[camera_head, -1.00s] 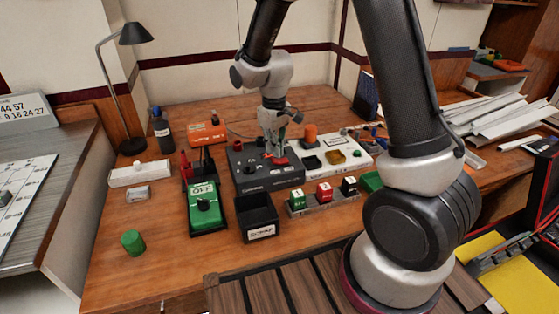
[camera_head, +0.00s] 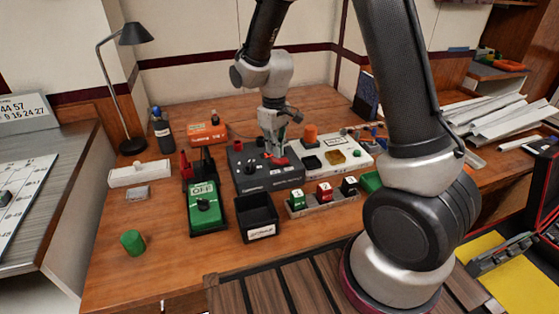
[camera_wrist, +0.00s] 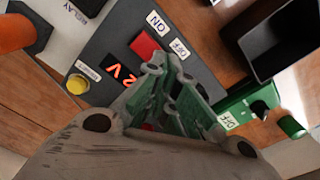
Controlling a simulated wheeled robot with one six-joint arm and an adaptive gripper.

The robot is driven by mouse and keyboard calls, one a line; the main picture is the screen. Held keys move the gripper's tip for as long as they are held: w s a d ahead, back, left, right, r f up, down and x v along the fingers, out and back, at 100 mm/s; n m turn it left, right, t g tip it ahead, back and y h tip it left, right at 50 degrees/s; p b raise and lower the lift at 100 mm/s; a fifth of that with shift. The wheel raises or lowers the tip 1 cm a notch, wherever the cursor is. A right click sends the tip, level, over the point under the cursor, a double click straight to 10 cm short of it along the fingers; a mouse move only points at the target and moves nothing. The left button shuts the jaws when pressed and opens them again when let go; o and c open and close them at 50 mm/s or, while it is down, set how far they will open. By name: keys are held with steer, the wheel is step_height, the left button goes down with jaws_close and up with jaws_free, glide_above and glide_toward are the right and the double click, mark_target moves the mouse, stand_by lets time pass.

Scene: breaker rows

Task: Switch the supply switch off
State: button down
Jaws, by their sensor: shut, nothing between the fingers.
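The supply is a dark grey box (camera_head: 262,182) on the wooden table, with its front sloping toward the head camera. In the wrist view its panel (camera_wrist: 108,42) shows a red rocker switch (camera_wrist: 145,46) between ON and OFF labels (camera_wrist: 180,47). A display with red characters (camera_wrist: 118,74) and a yellow button (camera_wrist: 77,84) are beside it. My gripper (camera_head: 275,150) is shut and empty over the supply's right part. In the wrist view its fingertips (camera_wrist: 170,62) are close to the rocker's edge and partly cover the panel. I cannot tell whether they touch it, or which side is pressed.
A green box marked OFF (camera_head: 207,208) and a black open bin (camera_head: 257,217) stand in front. A block with green, red and black switches (camera_head: 323,196) is at the right front. A white panel (camera_head: 338,153) adjoins the supply's right. A green cylinder (camera_head: 132,242) stands at left.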

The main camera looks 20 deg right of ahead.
mark_target(275, 160)
steer(key=shift+f, duration=1.35)
stand_by(0.5)
steer(key=shift+r, duration=3.55)
